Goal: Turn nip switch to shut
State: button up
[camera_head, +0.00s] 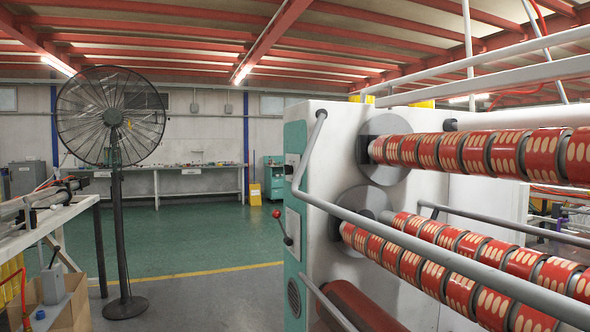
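The rewinding machine (317,140) stands right of centre, with a white body and a teal side panel. A lever with a red ball knob (277,214) sticks out from the machine's left side, its dark rod running down to a pale plate. A small control plate (291,166) with dark parts sits higher on the same side, too small to read. I cannot tell which of these is the nip switch, or its setting. My gripper is not in view.
Grey guard bars (390,233) cross in front of the red printed rolls (480,155). A black pedestal fan (112,118) stands left, near a white bench frame (48,222) and a cardboard box (72,305). Open green floor (190,245) lies between fan and machine.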

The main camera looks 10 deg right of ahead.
aim_at(289, 168)
jog(key=i+j+z, duration=0.4)
jog(key=i+j, duration=0.25)
jog(key=i, duration=0.4)
jog(key=i+j+z, duration=0.35)
jog(key=i+j, duration=0.6)
